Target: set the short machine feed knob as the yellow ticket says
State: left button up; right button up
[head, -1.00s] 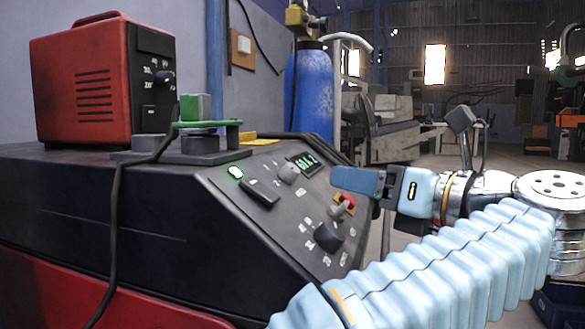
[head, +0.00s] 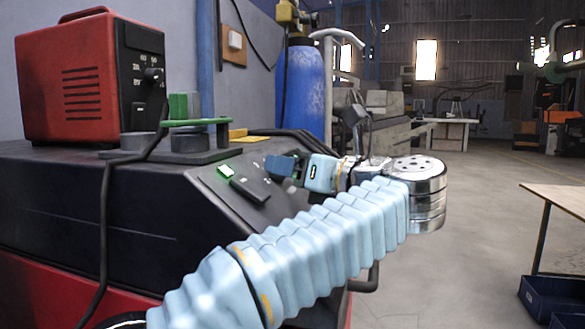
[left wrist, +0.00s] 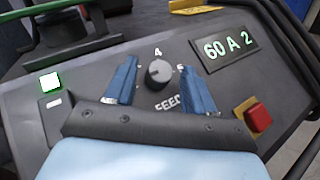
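The round grey feed knob (left wrist: 158,74) shows in the left wrist view, on the sloped panel of the low black machine (head: 90,205). A white 4 stands above it and FEED below; my fingers hide part of the scale. A small light mark shows on the knob, but its exact setting is unclear. My left gripper (left wrist: 159,82) is open, one blue finger on each side of the knob, with visible gaps. In the head view the left gripper (head: 284,166) covers the knob. A yellow flat piece (left wrist: 196,7) lies on the machine's top; no writing is readable, so I cannot tell whether it is the ticket.
A display (left wrist: 229,48) reading 60 A 2 and a red button (left wrist: 258,117) sit right of the knob. A lit green switch (left wrist: 50,83) is left. A red box unit (head: 75,80) and green clamp (head: 195,122) stand on the machine. A blue cylinder (head: 300,90) stands behind.

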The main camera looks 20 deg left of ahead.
pick_arm(q)
jog(key=c, duration=0.9)
